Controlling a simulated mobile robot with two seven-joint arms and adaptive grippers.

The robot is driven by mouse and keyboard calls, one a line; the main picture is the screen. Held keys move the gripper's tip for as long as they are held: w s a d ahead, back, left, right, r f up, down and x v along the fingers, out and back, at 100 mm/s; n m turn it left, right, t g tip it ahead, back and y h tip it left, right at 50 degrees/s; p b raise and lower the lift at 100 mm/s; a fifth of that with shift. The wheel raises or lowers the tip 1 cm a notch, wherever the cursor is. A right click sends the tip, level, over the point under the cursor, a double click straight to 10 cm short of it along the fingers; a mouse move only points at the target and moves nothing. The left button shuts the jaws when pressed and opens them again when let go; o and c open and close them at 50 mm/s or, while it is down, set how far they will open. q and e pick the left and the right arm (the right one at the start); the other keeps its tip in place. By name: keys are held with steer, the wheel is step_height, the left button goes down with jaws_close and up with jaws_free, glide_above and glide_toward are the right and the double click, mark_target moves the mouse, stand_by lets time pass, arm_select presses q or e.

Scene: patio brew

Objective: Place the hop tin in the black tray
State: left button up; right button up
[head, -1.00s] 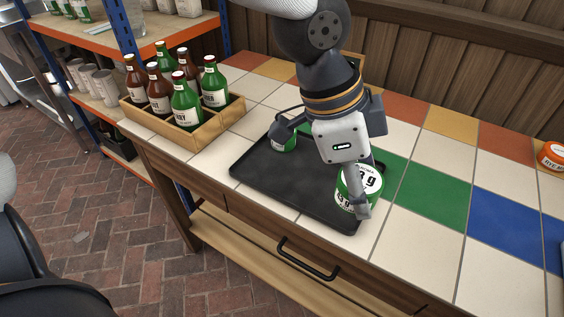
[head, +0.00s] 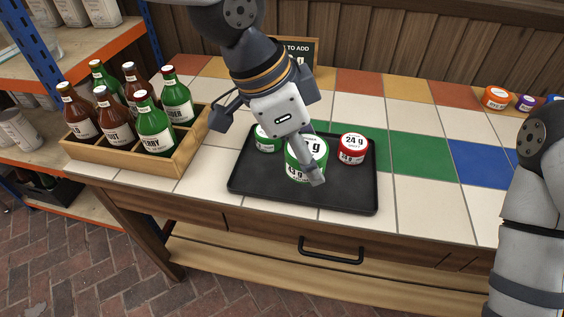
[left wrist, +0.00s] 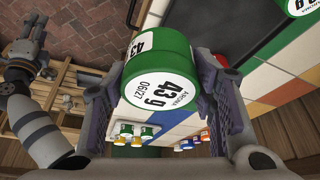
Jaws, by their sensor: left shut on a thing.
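The hop tin (head: 305,166), green with a white lid, is held by my left gripper (head: 270,143) over the middle of the black tray (head: 300,200). In the left wrist view the tin (left wrist: 160,65), marked 43 g, sits between the two fingers of this gripper (left wrist: 155,100). I cannot tell whether its base touches the tray. A smaller green tin (head: 267,145) and a red 24 g tin (head: 352,149) stand in the tray. My right arm shows at the right; its gripper (left wrist: 22,60) appears at the left of the wrist view, too small to read.
A wooden crate (head: 185,155) of brown and green bottles stands left of the tray. An orange tin (head: 495,98) and a purple tin (head: 525,103) are at the back right. A small sign (head: 300,50) stands behind.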

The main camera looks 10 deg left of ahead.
arm_select(q)
steer(key=w+a+f, duration=0.5)
steer(key=a, duration=0.2)
steer(key=b, duration=0.2)
glide_above(265, 175)
steer(key=f, duration=0.3)
steer(key=a+f, duration=0.1)
steer(key=shift+s+f, duration=0.15)
steer(key=shift+s, duration=0.15)
step_height(265, 175, down, 4)
steer(key=shift+w+a+r, duration=0.15)
steer(key=shift+r, duration=0.2)
arm_select(e)
steer(key=s+f+g, duration=0.1)
steer(key=s+f, duration=0.1)
steer(key=shift+s+f, duration=0.3)
steer(key=shift+s, duration=0.05)
arm_select(q)
steer(key=o, duration=1.1)
steer(key=shift+f, duration=0.2)
steer(key=shift+o, duration=0.2)
